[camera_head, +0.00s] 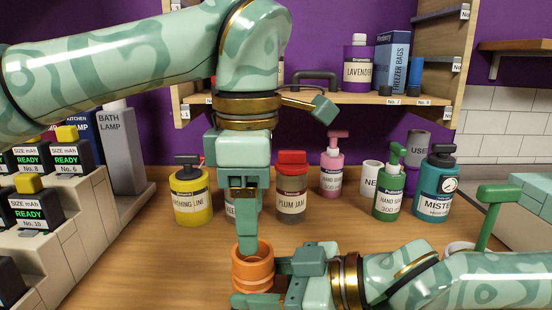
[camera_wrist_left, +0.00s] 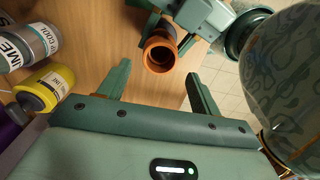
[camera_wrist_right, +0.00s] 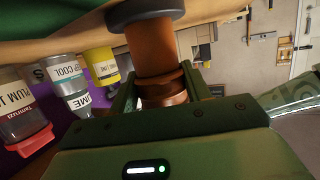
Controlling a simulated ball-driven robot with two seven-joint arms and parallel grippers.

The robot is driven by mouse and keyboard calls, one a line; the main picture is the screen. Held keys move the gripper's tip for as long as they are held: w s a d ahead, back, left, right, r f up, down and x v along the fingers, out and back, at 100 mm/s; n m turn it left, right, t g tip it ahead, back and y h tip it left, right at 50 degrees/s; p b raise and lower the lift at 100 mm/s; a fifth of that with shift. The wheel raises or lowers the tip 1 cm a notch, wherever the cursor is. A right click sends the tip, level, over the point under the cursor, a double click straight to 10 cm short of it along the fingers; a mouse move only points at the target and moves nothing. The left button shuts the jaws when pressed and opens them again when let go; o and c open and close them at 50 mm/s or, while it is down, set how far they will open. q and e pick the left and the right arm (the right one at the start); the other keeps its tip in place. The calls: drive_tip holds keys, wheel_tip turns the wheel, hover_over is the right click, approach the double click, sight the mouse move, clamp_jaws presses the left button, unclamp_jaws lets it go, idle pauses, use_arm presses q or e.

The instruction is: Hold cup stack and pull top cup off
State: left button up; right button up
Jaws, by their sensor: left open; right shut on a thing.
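The orange cup stack (camera_head: 252,265) stands upright at the front middle of the wooden counter. Its top rim is open in the left wrist view (camera_wrist_left: 159,53). In the right wrist view the orange stack (camera_wrist_right: 151,48) shows ring edges and a dark grey disc at its far end. My right gripper (camera_head: 262,290) is shut on the stack from the right, its fingers (camera_wrist_right: 158,88) on either side. My left gripper (camera_head: 247,240) points down just above the stack. Its fingers (camera_wrist_left: 158,80) are spread, with the stack's mouth beyond and between them; contact is not visible.
Behind stand a yellow bottle (camera_head: 192,195), a plum jam jar (camera_head: 291,190), a pink pump bottle (camera_head: 332,170), a green pump bottle (camera_head: 390,190) and a teal bottle (camera_head: 435,190). Stepped blocks with labelled boxes (camera_head: 30,205) fill the left. Counter left of the stack is clear.

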use_arm(q)
drive_tip(key=shift+f, duration=3)
drive_tip(key=c, duration=0.7)
drive_tip(key=o, duration=1.5)
drive_tip(key=shift+r, duration=0.15)
drive_tip(key=c, duration=0.4)
wheel_tip(320, 180, up, 7)
drive_tip(key=shift+f, duration=0.1)
drive_tip(key=c, duration=0.3)
drive_tip(key=shift+f, duration=3.3)
